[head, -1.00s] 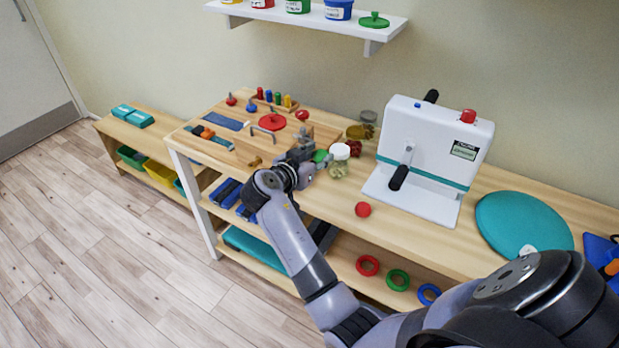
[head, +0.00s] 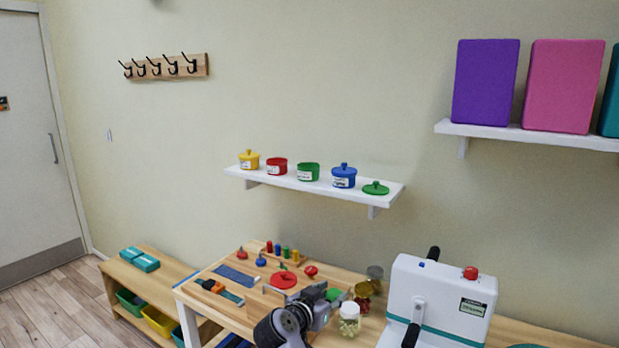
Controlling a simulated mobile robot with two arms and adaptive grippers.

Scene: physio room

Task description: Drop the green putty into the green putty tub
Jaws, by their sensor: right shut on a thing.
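The green putty (head: 333,294) shows as a small green patch at the fingertips of my right gripper (head: 322,295), which is shut on it low over the workbench. The gripper hides part of the putty. The green putty tub (head: 308,172) stands upright on the small white wall shelf, up and to the left of the gripper. It has no lid on and bears a white label. The green lid (head: 376,188) lies at the right end of the same shelf. My left gripper is not in view.
Yellow (head: 249,160), red (head: 277,166) and blue (head: 343,176) tubs share the shelf (head: 285,184). A glass jar (head: 349,318) stands just right of my gripper. A white crank machine (head: 440,295) stands further right. The wall between bench and shelf is clear.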

